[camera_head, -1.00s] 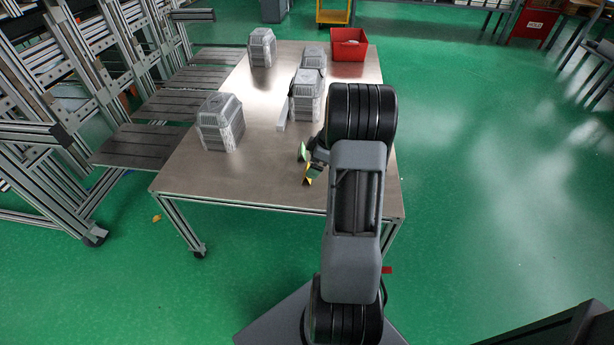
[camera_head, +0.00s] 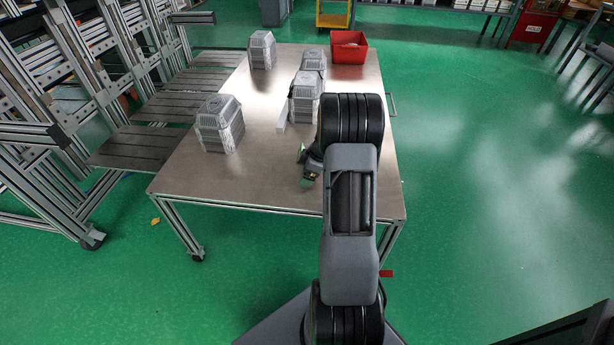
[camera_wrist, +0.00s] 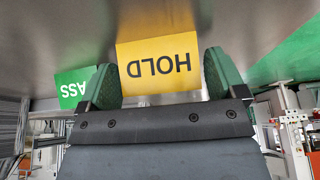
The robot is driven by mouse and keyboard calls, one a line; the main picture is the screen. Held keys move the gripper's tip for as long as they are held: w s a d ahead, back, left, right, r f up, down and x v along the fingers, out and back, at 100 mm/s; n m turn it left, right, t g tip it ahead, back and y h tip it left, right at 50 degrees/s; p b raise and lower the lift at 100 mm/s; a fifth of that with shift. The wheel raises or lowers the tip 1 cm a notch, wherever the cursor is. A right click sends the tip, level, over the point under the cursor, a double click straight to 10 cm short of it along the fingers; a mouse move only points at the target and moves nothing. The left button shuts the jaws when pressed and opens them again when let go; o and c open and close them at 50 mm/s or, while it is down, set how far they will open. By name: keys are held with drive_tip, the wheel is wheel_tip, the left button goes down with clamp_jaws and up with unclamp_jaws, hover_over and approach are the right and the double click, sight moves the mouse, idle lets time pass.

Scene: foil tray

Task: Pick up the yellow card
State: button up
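The yellow card (camera_wrist: 158,62), lettered HOLD, shows upside down in the wrist view. It lies between the two green fingers of my gripper (camera_wrist: 164,80) and nearly fills the gap. The fingers stand wide apart on either side of it; I see no clear grip, and the finger edges partly cover its sides. In the head view my gripper (camera_head: 303,167) is low at the near part of the table (camera_head: 250,190), and the yellow card is hidden there. A green card (camera_wrist: 73,86) stands just past the left finger; a sliver of it (camera_head: 300,148) shows in the head view.
Grey ribbed blocks stand on the table, at the left (camera_head: 220,124), centre (camera_head: 304,98) and back (camera_head: 262,50). A red bin (camera_head: 349,49) sits at the far right corner. A pale bar (camera_head: 283,118) lies near the middle. The near left of the table is bare.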

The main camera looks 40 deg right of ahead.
drive_tip(key=c, duration=0.7)
drive_tip(key=shift+r, duration=0.15)
